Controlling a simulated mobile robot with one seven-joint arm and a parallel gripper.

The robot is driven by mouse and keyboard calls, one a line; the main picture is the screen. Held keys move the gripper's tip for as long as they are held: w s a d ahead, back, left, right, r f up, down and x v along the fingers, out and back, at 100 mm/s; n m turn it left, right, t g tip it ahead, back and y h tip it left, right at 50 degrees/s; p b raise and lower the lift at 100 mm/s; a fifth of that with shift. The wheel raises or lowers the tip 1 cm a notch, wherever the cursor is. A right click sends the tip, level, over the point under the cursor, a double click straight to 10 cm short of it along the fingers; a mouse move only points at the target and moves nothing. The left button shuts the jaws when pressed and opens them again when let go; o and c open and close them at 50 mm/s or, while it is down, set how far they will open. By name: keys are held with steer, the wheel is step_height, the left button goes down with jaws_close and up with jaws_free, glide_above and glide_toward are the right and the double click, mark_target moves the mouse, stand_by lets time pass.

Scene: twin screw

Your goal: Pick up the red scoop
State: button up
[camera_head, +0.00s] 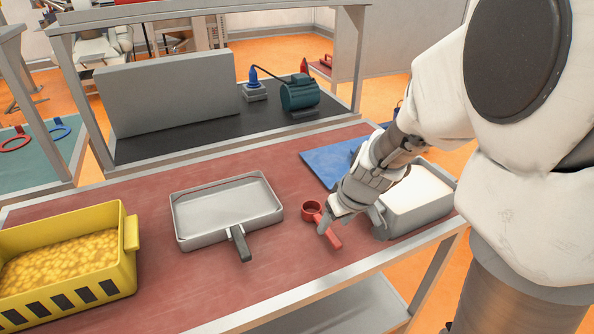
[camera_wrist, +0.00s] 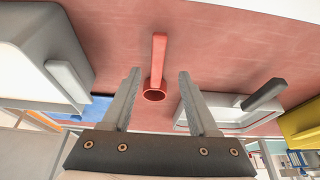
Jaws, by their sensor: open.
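The red scoop (camera_head: 312,209) lies on the red tabletop, its round cup to the upper left and its handle towards the front edge. In the wrist view the scoop (camera_wrist: 159,52) shows its handle and cup between the lines of my two fingers. My gripper (camera_head: 351,224) is open and empty, above the table at the handle; one finger hides part of the scoop in the head view. In the wrist view my gripper (camera_wrist: 159,72) has its fingers wide apart on either side of the scoop. Whether a finger touches it I cannot tell.
A grey bin with white contents (camera_head: 420,213) stands close right of my gripper. A grey tray with a dark handle (camera_head: 180,226) is left of the scoop. A yellow bin (camera_head: 128,270) stands farther left. A blue mat (camera_head: 325,165) lies behind. Bare tabletop lies in front of the scoop.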

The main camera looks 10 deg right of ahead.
mark_target(328, 230)
steer(key=shift+w+b+x, duration=0.2)
steer(key=shift+b+x, duration=0.1)
steer(key=shift+x, duration=1)
steer(key=shift+w+b+x, duration=0.15)
steer(key=shift+b+x, duration=0.15)
steer(key=shift+x, duration=1)
steer(key=shift+d+r, duration=0.1)
steer(key=shift+r, duration=0.05)
steer(key=shift+c, duration=0.3)
jaws_close()
